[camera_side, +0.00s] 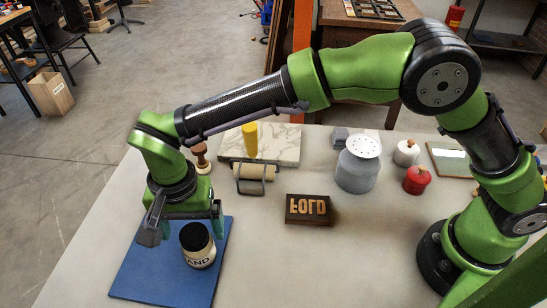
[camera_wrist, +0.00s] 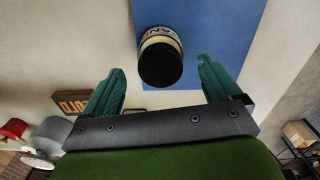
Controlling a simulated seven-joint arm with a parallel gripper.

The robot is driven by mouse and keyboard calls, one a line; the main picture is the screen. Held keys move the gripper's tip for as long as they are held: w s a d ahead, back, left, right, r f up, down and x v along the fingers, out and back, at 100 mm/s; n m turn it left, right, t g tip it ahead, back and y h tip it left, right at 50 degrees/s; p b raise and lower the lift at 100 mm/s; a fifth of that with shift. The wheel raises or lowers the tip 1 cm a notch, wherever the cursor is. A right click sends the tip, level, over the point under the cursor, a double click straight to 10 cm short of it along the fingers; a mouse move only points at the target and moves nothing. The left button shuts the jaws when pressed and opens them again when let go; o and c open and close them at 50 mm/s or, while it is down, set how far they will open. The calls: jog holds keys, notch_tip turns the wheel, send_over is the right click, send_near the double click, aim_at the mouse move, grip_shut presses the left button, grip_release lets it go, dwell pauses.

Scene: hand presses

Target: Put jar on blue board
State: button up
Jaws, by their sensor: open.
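The jar (camera_side: 198,249) has a black lid and a cream label with dark letters. It stands upright on the blue board (camera_side: 150,285) in the side view. In the wrist view the jar (camera_wrist: 160,58) shows lid towards me, with the blue board (camera_wrist: 222,30) around and beyond it.
A marble slab (camera_side: 280,145), a roller (camera_side: 254,173) with a yellow handle, a wooden stamp (camera_side: 201,158) and a type block (camera_side: 309,210) lie behind and right. A grey shaker (camera_side: 358,165), a red pot (camera_side: 417,180) and a white pot (camera_side: 406,153) stand further right. The table's front middle is clear.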

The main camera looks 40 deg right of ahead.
notch_tip(320, 180, up, 5)
jog(key=shift+r, duration=0.15)
jog(key=d+r+n+t+y, duration=0.1)
jog(key=d+r, duration=0.5)
jog(key=d, duration=0.4)
jog(key=d+r+t+y, duration=0.1)
jog(key=d+r, duration=0.4)
jog(key=d, duration=0.5)
jog(key=s+d+n+t, duration=0.1)
jog(key=s+d+t, duration=0.1)
jog(key=s+d, duration=0.3)
jog(key=s+d+f+n+t, duration=0.1)
jog(key=s+d+t, duration=0.2)
jog(key=d, duration=0.8)
jog(key=s, duration=0.2)
jog(key=shift+s, duration=0.35)
